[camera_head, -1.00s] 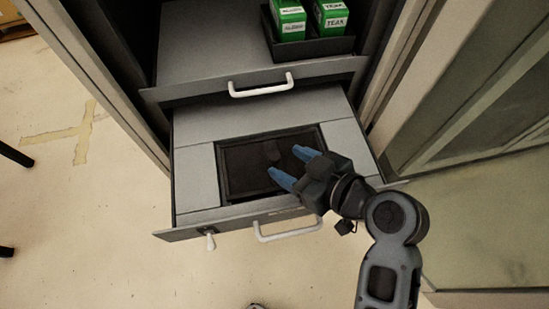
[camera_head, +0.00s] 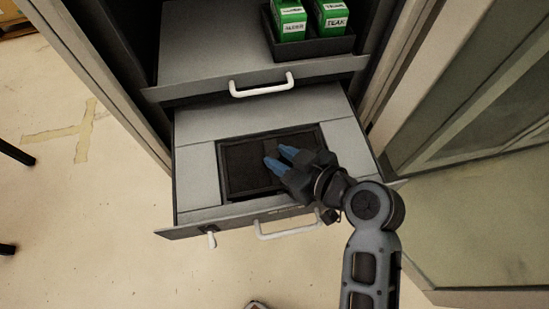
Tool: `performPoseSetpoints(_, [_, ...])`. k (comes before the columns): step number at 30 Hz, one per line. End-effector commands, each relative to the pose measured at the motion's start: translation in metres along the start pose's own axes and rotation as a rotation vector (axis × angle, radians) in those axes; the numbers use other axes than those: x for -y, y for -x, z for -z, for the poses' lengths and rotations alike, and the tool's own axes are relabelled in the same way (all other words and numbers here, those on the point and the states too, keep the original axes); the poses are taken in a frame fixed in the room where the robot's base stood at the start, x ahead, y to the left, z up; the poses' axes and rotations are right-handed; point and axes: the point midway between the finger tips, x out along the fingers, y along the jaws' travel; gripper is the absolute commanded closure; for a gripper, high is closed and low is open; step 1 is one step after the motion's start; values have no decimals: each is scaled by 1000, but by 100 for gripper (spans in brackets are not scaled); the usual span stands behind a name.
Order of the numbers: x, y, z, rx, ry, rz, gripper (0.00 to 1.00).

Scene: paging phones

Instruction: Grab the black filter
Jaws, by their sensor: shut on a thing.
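The black filter (camera_head: 248,168) shows as a dark, flat rectangle in the recess of the open lower drawer (camera_head: 197,178). My gripper (camera_head: 280,158) has blue fingertips and reaches over the recess from the right. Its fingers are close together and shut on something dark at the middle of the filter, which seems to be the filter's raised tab. The fingers and wrist hide the gripped part and the filter's right side. The filter appears to lie flat in the recess, and I cannot tell whether it is lifted.
The lower drawer has a white handle (camera_head: 288,231) and a small white knob (camera_head: 211,240) at its front. Above it, an upper drawer (camera_head: 205,70) carries a black tray (camera_head: 312,46) with green boxes (camera_head: 290,20). Cabinet sides stand close on both sides; floor is open at left.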

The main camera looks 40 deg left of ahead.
Motion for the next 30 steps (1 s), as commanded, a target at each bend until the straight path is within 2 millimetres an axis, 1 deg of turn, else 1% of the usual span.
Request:
performPoseSetpoints(1, [0, 0, 0, 0, 0, 0, 92])
performPoseSetpoints(3, [0, 0, 0, 0, 0, 0, 98])
performPoseSetpoints(4, [0, 0, 0, 0, 0, 0, 100])
performPoseSetpoints(14, [0, 1, 2, -1, 1, 0, 100])
performPoseSetpoints(17, [0, 4, 8, -1, 2, -1, 100])
performPoseSetpoints(20, [0, 9, 17, -1, 4, -1, 100])
performPoseSetpoints(24, [0, 22, 38, -3, 4, -2, 100])
performPoseSetpoints(25, [5, 29, 36, -2, 0, -1, 100])
performPoseSetpoints(30, [23, 67, 40, -2, -1, -2, 100])
